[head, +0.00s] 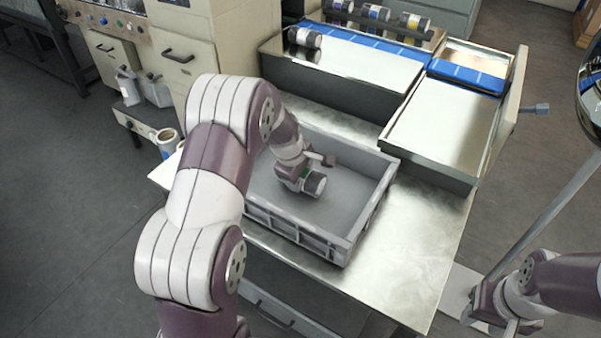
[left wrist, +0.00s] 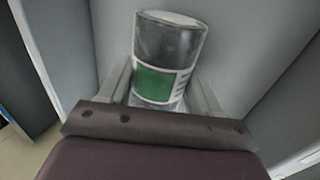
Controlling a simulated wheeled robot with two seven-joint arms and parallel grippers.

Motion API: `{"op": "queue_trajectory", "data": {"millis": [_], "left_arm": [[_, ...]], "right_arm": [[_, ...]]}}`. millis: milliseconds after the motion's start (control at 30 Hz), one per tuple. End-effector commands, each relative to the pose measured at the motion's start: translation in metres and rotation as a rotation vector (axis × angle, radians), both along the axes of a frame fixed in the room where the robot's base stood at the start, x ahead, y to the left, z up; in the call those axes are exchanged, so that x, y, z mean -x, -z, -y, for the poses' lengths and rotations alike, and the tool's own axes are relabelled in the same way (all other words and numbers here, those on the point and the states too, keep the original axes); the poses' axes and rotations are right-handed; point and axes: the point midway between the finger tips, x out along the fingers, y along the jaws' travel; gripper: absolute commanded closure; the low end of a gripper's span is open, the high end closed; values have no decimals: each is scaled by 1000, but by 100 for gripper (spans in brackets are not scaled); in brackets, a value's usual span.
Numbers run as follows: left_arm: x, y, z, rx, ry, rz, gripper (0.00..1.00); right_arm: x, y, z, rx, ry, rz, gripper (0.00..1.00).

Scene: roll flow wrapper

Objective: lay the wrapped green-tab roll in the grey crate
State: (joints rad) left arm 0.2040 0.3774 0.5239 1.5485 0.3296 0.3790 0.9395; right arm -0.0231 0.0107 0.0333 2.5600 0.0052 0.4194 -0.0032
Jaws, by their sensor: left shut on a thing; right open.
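The green-tab roll (left wrist: 170,50) is a dark grey cylinder with a green patch and white label, seen in the left wrist view between the two fingers. My left gripper (left wrist: 163,95) is shut on it. In the head view the roll (head: 315,184) shows its pale end inside the grey crate (head: 375,205), with my left gripper (head: 298,176) over it. I cannot tell whether the roll touches the crate floor. My right gripper (head: 497,318) is open and empty at the lower right, away from the table. My left arm hides the crate's left part.
A metal machine (head: 345,75) with blue strips stands behind the crate, with a shallow metal tray (head: 440,120) to its right. Several other rolls (head: 375,14) sit on a rack at the back. The table's front right is clear.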

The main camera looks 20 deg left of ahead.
Motion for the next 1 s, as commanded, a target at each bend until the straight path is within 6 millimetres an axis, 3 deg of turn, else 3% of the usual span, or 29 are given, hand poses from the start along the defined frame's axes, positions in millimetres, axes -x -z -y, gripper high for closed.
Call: {"op": "queue_trajectory", "data": {"millis": [467,500,600,867,1000], "left_arm": [[0,10,0,0,0,1,81],[0,10,0,-1,0,1,34],[0,9,0,0,0,1,7],[0,9,0,0,0,-1,7],[5,-9,-1,-1,0,2,7]], "right_arm": [[0,5,0,0,0,0,57],[0,5,0,0,0,0,57],[0,5,0,0,0,0,57],[0,5,0,0,0,0,57],[0,-1,0,0,0,0,57]]}}
